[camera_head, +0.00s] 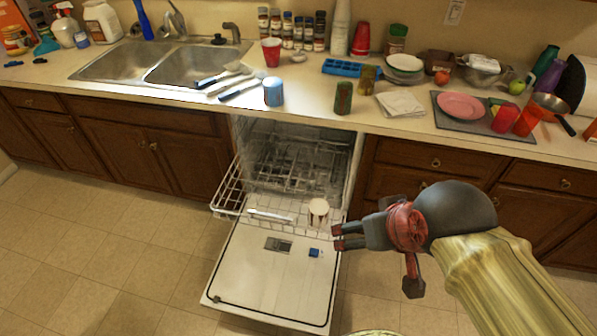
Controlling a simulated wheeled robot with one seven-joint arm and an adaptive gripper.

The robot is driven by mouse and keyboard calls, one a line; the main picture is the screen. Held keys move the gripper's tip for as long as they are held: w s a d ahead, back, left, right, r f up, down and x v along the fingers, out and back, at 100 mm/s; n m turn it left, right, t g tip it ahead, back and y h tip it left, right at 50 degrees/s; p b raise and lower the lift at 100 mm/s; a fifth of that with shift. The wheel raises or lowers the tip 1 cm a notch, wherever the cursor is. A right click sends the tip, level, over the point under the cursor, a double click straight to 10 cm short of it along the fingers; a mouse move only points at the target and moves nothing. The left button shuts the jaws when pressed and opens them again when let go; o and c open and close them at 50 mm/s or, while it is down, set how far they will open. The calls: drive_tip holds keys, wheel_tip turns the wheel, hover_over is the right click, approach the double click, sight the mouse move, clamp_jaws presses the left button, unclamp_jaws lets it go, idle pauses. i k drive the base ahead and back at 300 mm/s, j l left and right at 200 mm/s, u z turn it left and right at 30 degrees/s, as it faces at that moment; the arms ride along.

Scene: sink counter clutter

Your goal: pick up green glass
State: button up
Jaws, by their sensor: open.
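A dark green glass (343,98) with reddish patches stands upright near the front edge of the counter (310,100), above the dishwasher. An olive-amber glass (366,79) stands just behind it to the right. I cannot tell for sure which one is the green glass. My gripper (337,237) is open and empty, low in front of the right side of the open dishwasher. Its fingers point left, well below the counter top and apart from both glasses.
The dishwasher door (270,275) is down, with a pale cup (318,207) by its rack. On the counter are a blue cup (273,91), a blue tray (350,68), napkins (400,104) and a pink plate (461,106). A sink (130,62) is at left. The floor at left is clear.

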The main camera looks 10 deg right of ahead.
sight(345, 95)
drive_tip(key=i+l+z, duration=0.15)
drive_tip(key=l, duration=0.25)
drive_tip(key=i+l+z, duration=0.1)
drive_tip(key=l, duration=0.25)
drive_tip(key=i+l+z, duration=0.15)
drive_tip(key=l, duration=0.25)
drive_tip(key=i+l+z, duration=0.2)
drive_tip(key=i, duration=0.35)
drive_tip(key=j, duration=0.1)
